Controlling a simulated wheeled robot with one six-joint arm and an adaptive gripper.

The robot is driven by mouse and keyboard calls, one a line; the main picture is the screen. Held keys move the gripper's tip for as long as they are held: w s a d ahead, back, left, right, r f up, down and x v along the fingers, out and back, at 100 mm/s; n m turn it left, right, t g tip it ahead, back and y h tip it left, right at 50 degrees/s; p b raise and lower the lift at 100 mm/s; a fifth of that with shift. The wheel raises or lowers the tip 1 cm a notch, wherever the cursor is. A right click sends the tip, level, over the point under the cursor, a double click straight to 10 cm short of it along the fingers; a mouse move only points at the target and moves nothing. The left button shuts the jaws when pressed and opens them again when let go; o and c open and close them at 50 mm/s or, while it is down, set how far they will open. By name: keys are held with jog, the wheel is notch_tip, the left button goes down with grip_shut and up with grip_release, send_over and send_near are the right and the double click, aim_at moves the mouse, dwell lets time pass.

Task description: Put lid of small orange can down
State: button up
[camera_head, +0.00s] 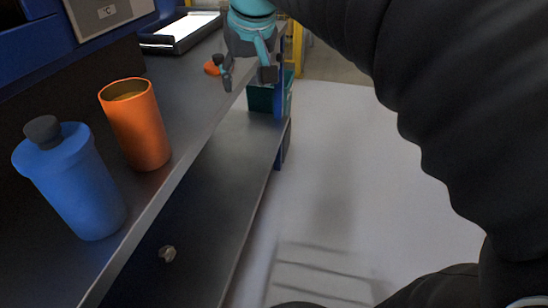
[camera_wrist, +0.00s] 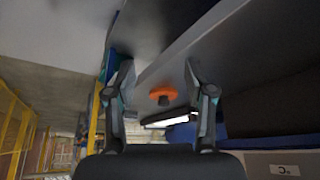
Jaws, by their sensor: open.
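The small orange can (camera_head: 138,125) stands upright on the grey shelf with its top open. Its orange lid (camera_head: 212,68) lies on the same shelf farther back, close to the left finger of my gripper (camera_head: 249,78). In the wrist view the lid (camera_wrist: 163,92) shows as an orange disc with a dark knob, between the two spread fingers of my gripper (camera_wrist: 161,100) in the picture. My gripper is open and holds nothing. It hangs near the shelf's front edge. I cannot tell whether a finger touches the lid.
A blue can (camera_head: 72,185) with a dark-knobbed lid stands left of the orange can. A tablet-like tray (camera_head: 183,33) lies at the back of the shelf. A green bin (camera_head: 262,97) is beyond the lower shelf (camera_head: 225,170). The floor at right is clear.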

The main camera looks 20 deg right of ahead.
jog(key=s+f, duration=1.7)
jog(key=shift+f, duration=0.3)
dwell(0.3)
